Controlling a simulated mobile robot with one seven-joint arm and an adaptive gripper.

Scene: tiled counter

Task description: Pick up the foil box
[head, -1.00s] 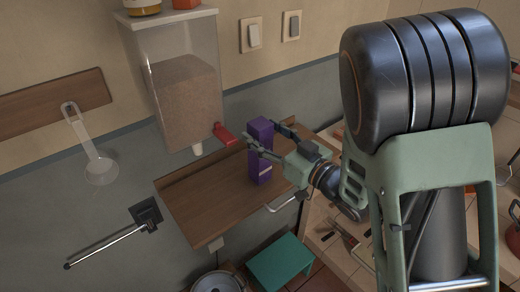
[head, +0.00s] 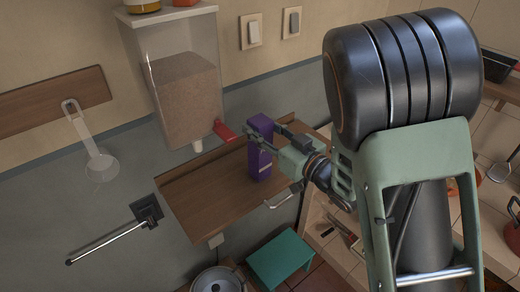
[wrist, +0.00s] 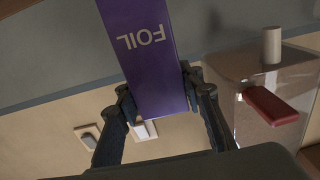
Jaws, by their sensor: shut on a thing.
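The foil box (head: 260,162) is a tall purple box, upright over the wooden shelf in the head view. In the wrist view the foil box (wrist: 150,60) shows its "FOIL" lettering upside down. My gripper (head: 262,137) is shut on the upper part of the box, coming in from the right. In the wrist view the fingers of my gripper (wrist: 158,93) press on both sides of the box near its end. I cannot tell whether the box's base touches the shelf or is slightly above it.
The wooden shelf (head: 200,205) is otherwise bare. A clear dispenser with a red lever (head: 224,131) hangs behind and left of the box. A ladle (head: 96,160) and a wall-mounted rod (head: 110,243) are at left. A green stool (head: 280,258) stands below.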

